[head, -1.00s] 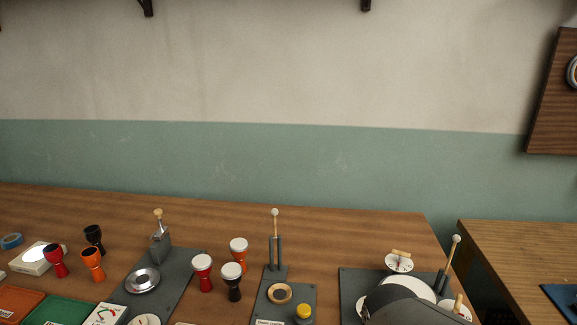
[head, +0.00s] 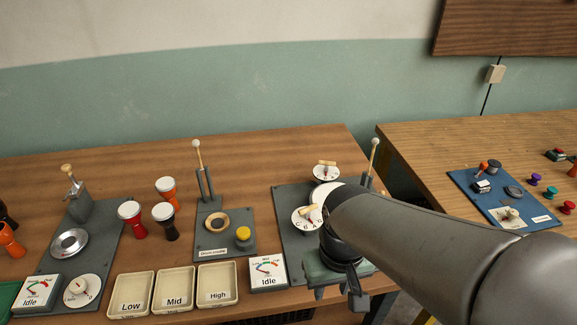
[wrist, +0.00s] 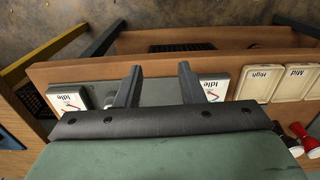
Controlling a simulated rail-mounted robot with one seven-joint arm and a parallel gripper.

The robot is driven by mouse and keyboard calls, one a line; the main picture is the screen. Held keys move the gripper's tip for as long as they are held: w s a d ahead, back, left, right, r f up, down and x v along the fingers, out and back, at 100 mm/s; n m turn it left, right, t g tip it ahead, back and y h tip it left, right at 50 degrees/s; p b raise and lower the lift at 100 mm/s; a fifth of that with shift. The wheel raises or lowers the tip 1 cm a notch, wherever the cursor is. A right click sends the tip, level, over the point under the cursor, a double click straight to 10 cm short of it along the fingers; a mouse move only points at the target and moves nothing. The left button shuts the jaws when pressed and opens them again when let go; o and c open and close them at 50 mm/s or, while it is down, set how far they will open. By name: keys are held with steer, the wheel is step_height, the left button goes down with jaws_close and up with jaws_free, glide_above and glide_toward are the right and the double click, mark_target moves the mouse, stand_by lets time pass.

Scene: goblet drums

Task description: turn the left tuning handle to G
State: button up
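The left tuning dial (head: 298,222) is a white disc with letters around it, at the left of the grey tuning station (head: 287,192). A pale wooden handle (head: 304,211) lies across it. A second white dial (head: 326,176) with a wooden handle sits behind it. My arm covers the right part of the station, including most of a white round drumhead. My gripper (head: 337,295) is in front and to the right of the left dial, apart from it. In the wrist view my gripper (wrist: 160,70) has its two fingers spread with nothing between them.
An Idle meter (head: 267,271) stands close left of my gripper. Low, Mid and High trays (head: 174,291) line the front edge. Another station with a yellow button (head: 243,234) and several goblet drums (head: 130,220) stand further left. A second table (head: 450,145) is at the right.

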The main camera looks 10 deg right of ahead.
steer(key=w+r+m+g+y, duration=0.15)
steer(key=w+r+m, duration=0.25)
steer(key=w, duration=0.4)
steer(key=m+g+y, duration=0.2)
steer(key=m+y, duration=0.2)
steer(key=m, duration=0.3)
glide_toward(307, 209)
step_height(307, 209, up, 4)
steer(key=s, duration=0.3)
steer(key=w+d+m+y, duration=0.3)
steer(key=w+d+m, duration=0.1)
steer(key=w+d, duration=0.25)
steer(key=shift+g+h, duration=0.25)
steer(key=x, duration=1.8)
steer(key=shift+s+d+f, duration=0.15)
steer(key=shift+s+d, duration=0.05)
steer(key=shift+s, duration=0.1)
jaws_close()
